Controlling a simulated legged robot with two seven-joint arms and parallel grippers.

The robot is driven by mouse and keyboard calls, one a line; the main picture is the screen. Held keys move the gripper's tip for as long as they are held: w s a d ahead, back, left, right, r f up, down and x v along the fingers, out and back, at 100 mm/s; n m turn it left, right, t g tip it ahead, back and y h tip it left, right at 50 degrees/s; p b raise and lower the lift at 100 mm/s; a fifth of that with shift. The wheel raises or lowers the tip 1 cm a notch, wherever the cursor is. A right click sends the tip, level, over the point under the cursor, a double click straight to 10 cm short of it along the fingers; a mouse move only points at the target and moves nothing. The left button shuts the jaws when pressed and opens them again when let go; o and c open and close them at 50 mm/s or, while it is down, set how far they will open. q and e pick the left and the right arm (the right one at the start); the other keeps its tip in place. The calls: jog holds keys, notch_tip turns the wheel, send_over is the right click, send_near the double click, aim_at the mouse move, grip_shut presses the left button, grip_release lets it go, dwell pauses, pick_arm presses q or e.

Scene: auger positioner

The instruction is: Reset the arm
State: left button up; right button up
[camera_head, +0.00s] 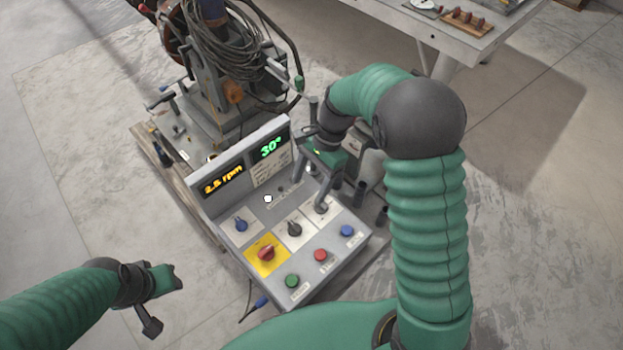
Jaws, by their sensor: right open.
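A grey control console (236,272) stands in the middle. Its upright panel has an orange display (223,181) that seems to read 2.5 rpm and a green display (271,147) reading 30°. On its sloped face are a blue knob (241,225), a black knob (294,229), a red knob on a yellow plate (266,253) and a grey lever (321,207). My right gripper (328,172) is open above the console's right back corner, near the lever; contact cannot be told. My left gripper (163,300) is at lower left, apart from the console; its jaws are unclear.
Green (292,281), red (320,255) and blue (347,231) buttons line the console's front edge. Behind it stands a machine with coiled cables (225,45). A grey table (450,38) with small items is at upper right. The floor at left is clear.

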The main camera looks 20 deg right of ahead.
jog(key=shift+v, duration=1)
jog(key=s+f+n+t+h+b, duration=0.2)
jog(key=s+f+n+t+h, duration=0.2)
jog(key=s+n, duration=0.8)
jog(key=shift+d+n, duration=0.3)
jog(key=shift+n, duration=0.7)
jog(key=shift+s, duration=0.15)
jog(key=shift+a, duration=0.15)
